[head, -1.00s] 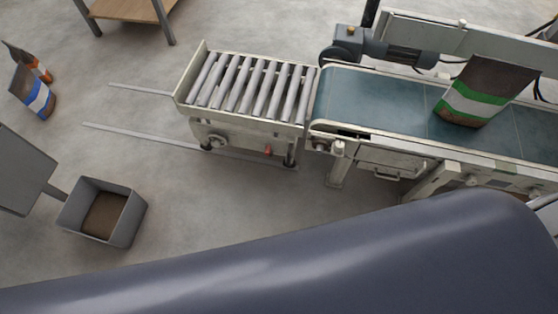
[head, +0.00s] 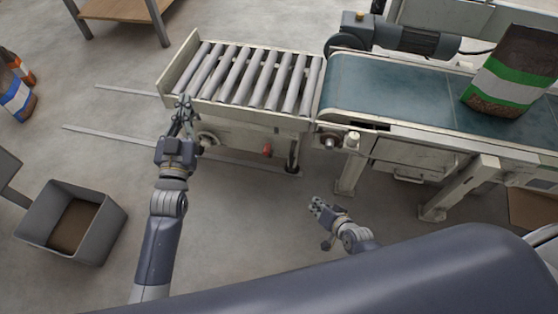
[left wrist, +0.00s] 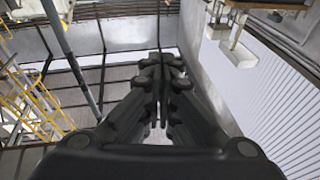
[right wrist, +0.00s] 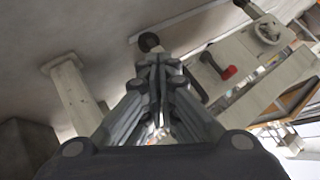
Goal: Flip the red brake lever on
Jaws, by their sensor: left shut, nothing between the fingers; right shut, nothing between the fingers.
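The red brake lever (head: 267,150) is a small red handle low on the side of the roller cart (head: 245,120). In the right wrist view the red lever (right wrist: 229,73) shows to the right of the fingertips, apart from them. My right gripper (head: 317,205) is shut and empty, below and to the right of the lever in the head view. My left gripper (head: 184,103) is shut and empty, in front of the cart's left end. In the left wrist view its fingers (left wrist: 160,65) point at walls and a ceiling structure; the lever is not visible there.
A conveyor belt (head: 400,98) adjoins the cart at the right and bears a green-striped bag (head: 512,70). A handwheel (head: 207,139) is on the cart's side. Two floor rails (head: 100,134) run under the cart. A grey bin (head: 110,225) stands at lower left.

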